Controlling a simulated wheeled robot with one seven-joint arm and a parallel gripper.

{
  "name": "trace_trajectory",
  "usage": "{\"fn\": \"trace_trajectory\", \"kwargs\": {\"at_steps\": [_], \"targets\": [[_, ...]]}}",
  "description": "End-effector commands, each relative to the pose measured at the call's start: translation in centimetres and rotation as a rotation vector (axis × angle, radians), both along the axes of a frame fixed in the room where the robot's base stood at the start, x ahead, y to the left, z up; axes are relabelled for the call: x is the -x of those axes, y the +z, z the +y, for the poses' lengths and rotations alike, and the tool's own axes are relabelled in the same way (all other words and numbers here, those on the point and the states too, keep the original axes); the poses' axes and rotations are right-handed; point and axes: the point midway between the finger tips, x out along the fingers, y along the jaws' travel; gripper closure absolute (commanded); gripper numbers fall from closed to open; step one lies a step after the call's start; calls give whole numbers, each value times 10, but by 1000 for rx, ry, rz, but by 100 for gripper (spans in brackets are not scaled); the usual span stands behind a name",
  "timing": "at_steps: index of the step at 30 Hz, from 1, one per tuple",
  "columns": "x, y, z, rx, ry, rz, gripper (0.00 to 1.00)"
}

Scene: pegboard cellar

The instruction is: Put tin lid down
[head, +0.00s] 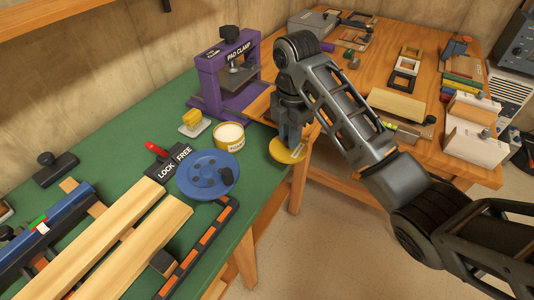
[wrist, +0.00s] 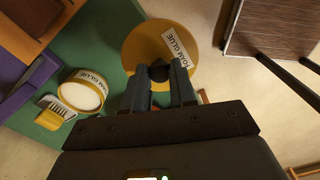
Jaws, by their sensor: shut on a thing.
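The tin lid (head: 284,154) is a yellow disc with a white label. It also shows in the wrist view (wrist: 144,45), where the label reads like "FOAM GLUE". My gripper (head: 290,138) is shut on the dark knob (wrist: 159,72) at the lid's middle, with a finger on each side. The lid is at the right edge of the green bench top; whether it touches the bench I cannot tell. The yellow tin (head: 230,137) stands open to the left of the lid, pale inside. It also shows in the wrist view (wrist: 82,93).
A purple pad clamp (head: 222,85) stands behind the tin. A wooden bench (head: 390,75) with several items is at the back right.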

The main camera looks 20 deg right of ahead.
Motion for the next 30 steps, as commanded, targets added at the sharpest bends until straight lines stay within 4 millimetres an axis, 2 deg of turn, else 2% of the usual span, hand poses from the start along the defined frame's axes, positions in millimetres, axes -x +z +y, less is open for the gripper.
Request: {"fn": "trace_trajectory", "kwargs": {"at_steps": [1, 3, 9, 12, 17, 24, 30], "targets": [[-7, -13, 5, 2, 3, -1, 100], [-16, -19, 11, 0, 3, -1, 100], [-44, -30, 29, 1, 1, 2, 100], [-52, -36, 35, 1, 0, 1, 100], [-55, -45, 37, 0, -1, 1, 100], [-55, -76, 36, 1, 0, 1, 100], [-55, -80, 36, 1, 0, -1, 100]]}}
